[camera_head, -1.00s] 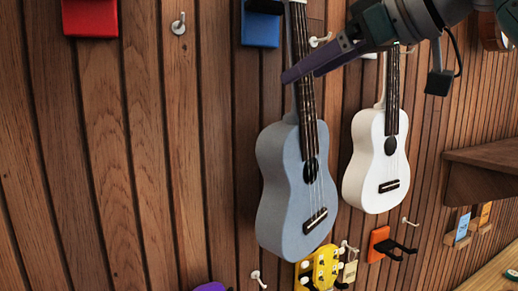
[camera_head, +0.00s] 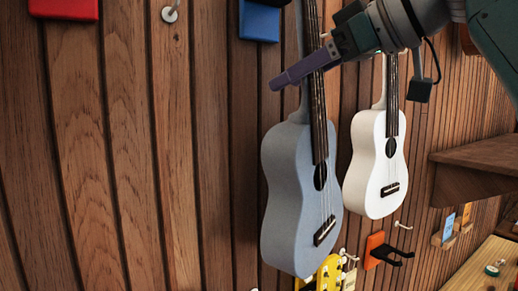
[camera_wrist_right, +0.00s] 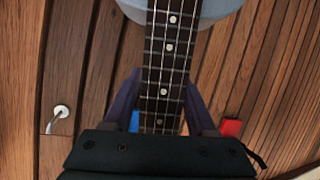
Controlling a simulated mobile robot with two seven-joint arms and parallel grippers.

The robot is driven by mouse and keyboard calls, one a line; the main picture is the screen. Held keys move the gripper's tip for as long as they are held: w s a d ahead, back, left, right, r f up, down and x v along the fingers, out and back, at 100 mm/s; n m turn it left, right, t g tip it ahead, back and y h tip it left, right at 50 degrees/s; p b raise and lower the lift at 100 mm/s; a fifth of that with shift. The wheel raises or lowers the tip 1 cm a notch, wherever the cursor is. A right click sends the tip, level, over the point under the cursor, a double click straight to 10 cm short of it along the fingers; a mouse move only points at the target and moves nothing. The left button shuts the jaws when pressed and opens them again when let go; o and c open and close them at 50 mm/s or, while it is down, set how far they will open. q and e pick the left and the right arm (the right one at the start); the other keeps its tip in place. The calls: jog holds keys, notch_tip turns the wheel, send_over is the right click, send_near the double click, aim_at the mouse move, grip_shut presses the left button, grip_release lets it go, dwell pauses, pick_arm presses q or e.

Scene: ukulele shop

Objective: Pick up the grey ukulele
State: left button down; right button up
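The grey ukulele (camera_head: 293,195) hangs upright on the wooden slat wall in the head view. Its body and dark neck show, while its head is out of the picture. My right gripper (camera_head: 288,78) comes in from the upper right, level with the neck. In the right wrist view, the open purple fingers (camera_wrist_right: 163,82) stand on either side of the fretted neck (camera_wrist_right: 168,45), with small gaps visible. The grey body (camera_wrist_right: 215,10) shows at the top there. My left gripper is not in view.
A white ukulele (camera_head: 374,165) hangs close to the right. A yellow ukulele head (camera_head: 325,275) is just below, near an orange hook mount (camera_head: 374,250). A wooden shelf (camera_head: 475,165) juts out at right. The wall at left is mostly free.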

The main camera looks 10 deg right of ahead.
grip_shut()
jog(key=shift+r, duration=0.1)
dwell(0.9)
